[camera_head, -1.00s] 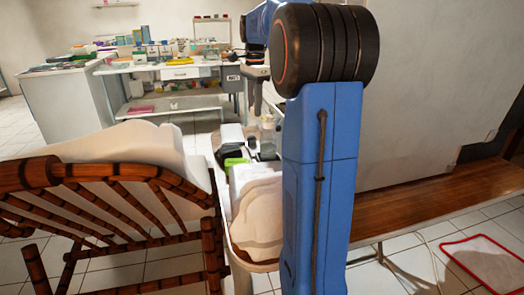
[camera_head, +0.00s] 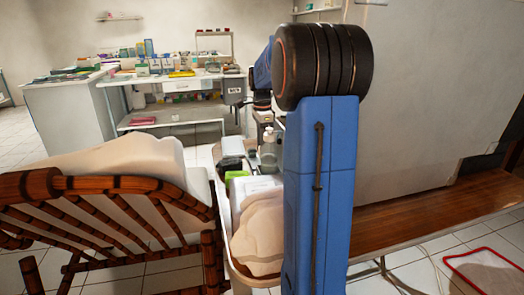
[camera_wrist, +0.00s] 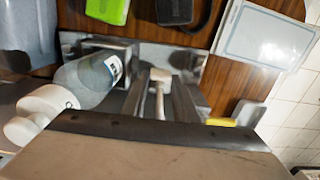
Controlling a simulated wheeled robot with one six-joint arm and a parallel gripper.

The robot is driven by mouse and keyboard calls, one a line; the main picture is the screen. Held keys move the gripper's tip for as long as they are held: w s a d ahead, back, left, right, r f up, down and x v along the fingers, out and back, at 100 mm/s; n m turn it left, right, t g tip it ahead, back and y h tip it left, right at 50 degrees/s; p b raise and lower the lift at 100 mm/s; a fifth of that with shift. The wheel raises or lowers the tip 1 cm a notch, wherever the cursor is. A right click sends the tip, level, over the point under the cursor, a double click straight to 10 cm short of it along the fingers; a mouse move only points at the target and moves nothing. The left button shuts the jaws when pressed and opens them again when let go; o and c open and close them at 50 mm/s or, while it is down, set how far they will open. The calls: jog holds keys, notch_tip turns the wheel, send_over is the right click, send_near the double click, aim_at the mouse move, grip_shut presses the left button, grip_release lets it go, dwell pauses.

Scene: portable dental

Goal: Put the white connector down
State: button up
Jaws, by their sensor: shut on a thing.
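The white connector (camera_wrist: 160,84) shows in the wrist view as a small pale T-shaped piece between the two fingers. My gripper (camera_wrist: 159,96) is shut on it, above a grey metallic surface on the brown wooden table. The connector's lower part is hidden by the gripper body, and I cannot tell whether it touches the surface. In the head view my gripper is a dark shape largely hidden by my blue arm, and the connector cannot be made out.
A clear bottle (camera_wrist: 88,80) with a white cap stands close left of the fingers; it also shows in the head view (camera_head: 268,150). A green object (camera_wrist: 108,10), a black box (camera_wrist: 175,11) and a blue-edged white sheet (camera_wrist: 265,37) lie beyond. A wooden chair (camera_head: 120,188) stands left.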

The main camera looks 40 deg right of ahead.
jog(key=shift+f, duration=0.8)
jog(key=shift+f, duration=0.15)
jog(key=o, duration=1)
jog(key=shift+o, duration=0.2)
notch_tip(320, 180, up, 12)
jog(key=shift+a, duration=0.1)
